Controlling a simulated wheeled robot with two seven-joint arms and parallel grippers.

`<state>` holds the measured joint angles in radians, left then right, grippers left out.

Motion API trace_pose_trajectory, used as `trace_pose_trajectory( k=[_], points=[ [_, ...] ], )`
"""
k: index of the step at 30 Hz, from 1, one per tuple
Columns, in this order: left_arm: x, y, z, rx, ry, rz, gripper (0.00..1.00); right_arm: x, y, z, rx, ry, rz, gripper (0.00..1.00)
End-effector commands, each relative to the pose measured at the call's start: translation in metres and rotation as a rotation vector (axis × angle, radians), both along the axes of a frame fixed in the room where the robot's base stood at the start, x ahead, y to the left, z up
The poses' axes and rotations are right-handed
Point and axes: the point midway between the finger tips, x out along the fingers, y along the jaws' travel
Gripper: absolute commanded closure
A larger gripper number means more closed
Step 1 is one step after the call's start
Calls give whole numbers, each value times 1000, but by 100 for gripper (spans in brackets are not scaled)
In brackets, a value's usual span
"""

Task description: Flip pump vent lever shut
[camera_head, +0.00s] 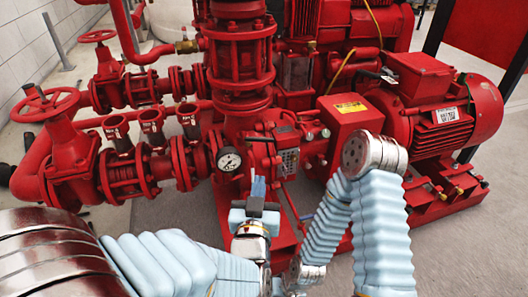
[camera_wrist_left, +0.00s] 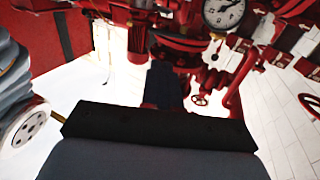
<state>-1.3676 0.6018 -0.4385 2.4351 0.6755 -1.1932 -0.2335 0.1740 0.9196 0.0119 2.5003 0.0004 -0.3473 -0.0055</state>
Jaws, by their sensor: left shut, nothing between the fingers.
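The red pump (camera_head: 262,150) stands in front of me, with a white-faced gauge (camera_head: 229,160) on its front; the gauge also shows at the top of the left wrist view (camera_wrist_left: 222,12). I cannot pick out the vent lever for sure. A small pale fitting with a blue part (camera_head: 324,133) sits left of the red box, and I cannot tell whether it is the lever. My left gripper (camera_head: 257,186) points at the pump, below and right of the gauge. Its dark fingers (camera_wrist_left: 164,78) are shut and empty. My right gripper is not in view; its arm bends up on the right.
A red motor (camera_head: 470,112) and a red box (camera_head: 348,118) are on the right. Red handwheels (camera_head: 45,104) and flanged pipes (camera_head: 125,175) fill the left. A brass valve (camera_head: 187,46) is at the upper left. Grey floor (camera_head: 440,250) is clear at the lower right.

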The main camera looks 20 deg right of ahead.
Motion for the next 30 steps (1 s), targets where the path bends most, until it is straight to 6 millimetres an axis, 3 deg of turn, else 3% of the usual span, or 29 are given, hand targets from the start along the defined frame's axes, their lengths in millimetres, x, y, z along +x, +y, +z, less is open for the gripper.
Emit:
trace_pose_trajectory(
  k=[18,24,30],
  points=[
    [109,-38,-1,2,3,-1,100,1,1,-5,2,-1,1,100],
    [124,-43,-1,2,3,-1,100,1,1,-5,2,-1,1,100],
    [127,-44,-1,3,4,-2,100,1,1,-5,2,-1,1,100]
  ],
)
